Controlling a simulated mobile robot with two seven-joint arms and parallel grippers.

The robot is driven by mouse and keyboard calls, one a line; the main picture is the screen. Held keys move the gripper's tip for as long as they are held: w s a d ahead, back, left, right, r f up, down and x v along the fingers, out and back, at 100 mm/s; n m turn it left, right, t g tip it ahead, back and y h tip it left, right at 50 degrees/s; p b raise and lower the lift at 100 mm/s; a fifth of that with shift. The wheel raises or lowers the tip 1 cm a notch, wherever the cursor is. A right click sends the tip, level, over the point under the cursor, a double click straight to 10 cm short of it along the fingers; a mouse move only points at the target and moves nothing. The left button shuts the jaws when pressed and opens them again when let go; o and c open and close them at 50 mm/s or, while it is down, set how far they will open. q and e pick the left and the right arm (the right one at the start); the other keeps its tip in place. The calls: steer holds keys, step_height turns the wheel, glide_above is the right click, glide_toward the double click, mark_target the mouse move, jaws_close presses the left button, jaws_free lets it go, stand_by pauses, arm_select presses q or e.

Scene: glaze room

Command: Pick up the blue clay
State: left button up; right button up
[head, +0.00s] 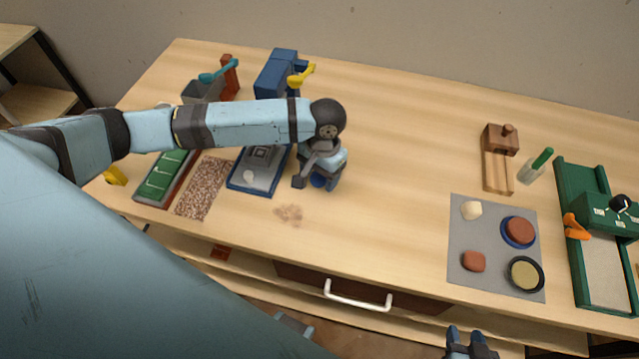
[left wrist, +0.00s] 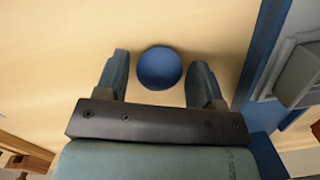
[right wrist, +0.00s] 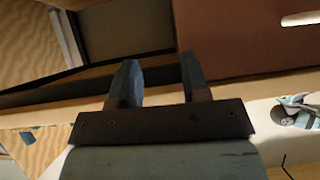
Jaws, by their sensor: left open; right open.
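The blue clay (left wrist: 160,68) is a round ball on the wooden table. In the left wrist view it lies between the two open fingers of my left gripper (left wrist: 160,72), with a gap on each side. In the head view my left gripper (head: 316,182) points down at the table, and only a little of the blue clay (head: 318,181) shows beneath it. My right gripper (head: 470,343) is at the bottom edge of the head view, in front of the table. Its open, empty fingers also show in the right wrist view (right wrist: 160,75).
A blue-framed tray (head: 238,188) stands close to the left of my left gripper. A grey mat (head: 465,225) with several small pieces, a wooden tool (head: 497,172) and a green machine (head: 575,185) stand at the right. A drawer handle (head: 357,303) juts out in front.

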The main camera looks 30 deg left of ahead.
arm_select(q)
steer(key=shift+f, duration=0.25)
arm_select(e)
steer(key=shift+d+f, duration=0.15)
steer(key=shift+f, duration=0.25)
arm_select(q)
steer(key=c, duration=0.5)
arm_select(e)
steer(key=shift+r, duration=0.1)
arm_select(q)
steer(key=shift+r, duration=0.1)
step_height(320, 180, up, 19)
steer(key=shift+r+p, duration=0.1)
steer(key=shift+p, duration=0.4)
steer(key=shift+c, duration=0.4)
steer(key=shift+r, duration=0.4)
arm_select(e)
steer(key=shift+r, duration=0.5)
